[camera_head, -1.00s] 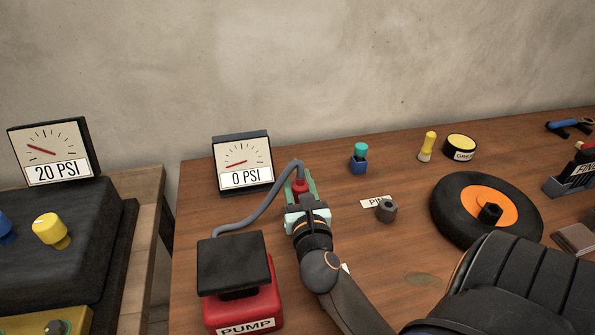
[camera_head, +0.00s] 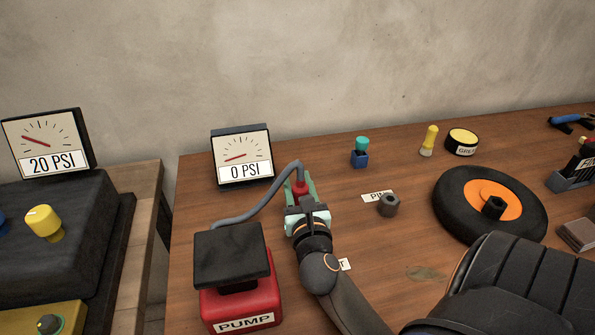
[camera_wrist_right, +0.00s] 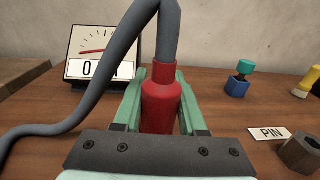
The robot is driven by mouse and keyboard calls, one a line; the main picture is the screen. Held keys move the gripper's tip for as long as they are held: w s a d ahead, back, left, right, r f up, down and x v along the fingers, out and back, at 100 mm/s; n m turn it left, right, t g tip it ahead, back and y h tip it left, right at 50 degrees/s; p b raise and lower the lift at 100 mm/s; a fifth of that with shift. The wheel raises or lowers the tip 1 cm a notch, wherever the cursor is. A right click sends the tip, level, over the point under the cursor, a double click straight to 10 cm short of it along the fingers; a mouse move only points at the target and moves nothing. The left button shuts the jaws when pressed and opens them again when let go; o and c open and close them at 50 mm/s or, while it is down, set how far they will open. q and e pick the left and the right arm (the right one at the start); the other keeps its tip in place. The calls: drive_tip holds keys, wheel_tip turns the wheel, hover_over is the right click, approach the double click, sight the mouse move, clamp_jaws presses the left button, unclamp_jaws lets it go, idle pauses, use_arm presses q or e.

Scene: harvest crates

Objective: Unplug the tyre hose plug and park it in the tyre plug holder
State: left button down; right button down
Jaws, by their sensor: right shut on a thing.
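The tyre hose plug is red (camera_head: 300,186), with a grey hose (camera_head: 255,207) rising from its top and running to the pump. My right gripper (camera_head: 304,198) is shut on the plug, its green fingers on either side of it. The right wrist view shows the red plug (camera_wrist_right: 161,103) upright between the fingers, the hose looping up and left. What lies under the plug is hidden by the gripper. A tyre with an orange hub (camera_head: 489,203) lies flat at the right. I cannot make out the tyre plug holder. My left gripper is not in view.
The red pump (camera_head: 240,303) stands just left of my right arm. Behind it is a gauge reading 0 PSI (camera_head: 242,156). A dark nut (camera_head: 388,204), a PIN label and a blue holder with a teal knob (camera_head: 360,153) stand to the right.

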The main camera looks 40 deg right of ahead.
drive_tip(key=shift+f+b, duration=0.4)
drive_tip(key=shift+f, duration=0.2)
drive_tip(key=shift+c, duration=1.9)
unclamp_jaws()
drive_tip(key=shift+f, duration=0.15)
drive_tip(key=shift+a, duration=0.1)
